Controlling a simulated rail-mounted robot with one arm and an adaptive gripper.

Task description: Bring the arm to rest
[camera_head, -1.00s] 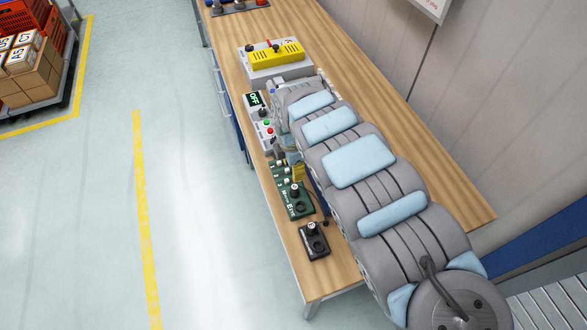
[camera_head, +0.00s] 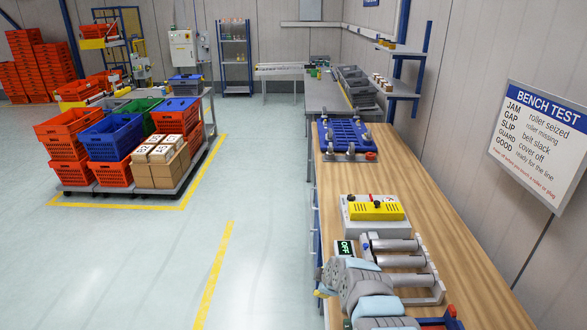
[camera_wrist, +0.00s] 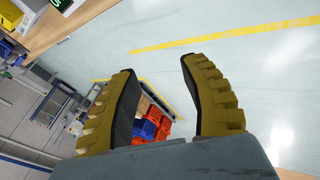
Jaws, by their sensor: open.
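My gripper (camera_wrist: 160,95) fills the lower part of the wrist view. Its two yellow, ridged fingers with dark inner pads stand wide apart, with nothing between them. Past them lie the pale floor and, far off, orange and blue totes. In the head view my grey arm (camera_head: 360,295) with pale blue pads is at the bottom, over the near part of the wooden bench (camera_head: 455,270). The fingers are mostly hidden there; a bit of yellow shows at the arm's left side.
On the bench are a roller unit (camera_head: 400,262), a box with a yellow cover (camera_head: 376,210) and a blue frame (camera_head: 345,135). A BENCH TEST sign (camera_head: 540,135) hangs on the right wall. A cart of totes and cartons (camera_head: 135,182) stands left. The floor between is clear.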

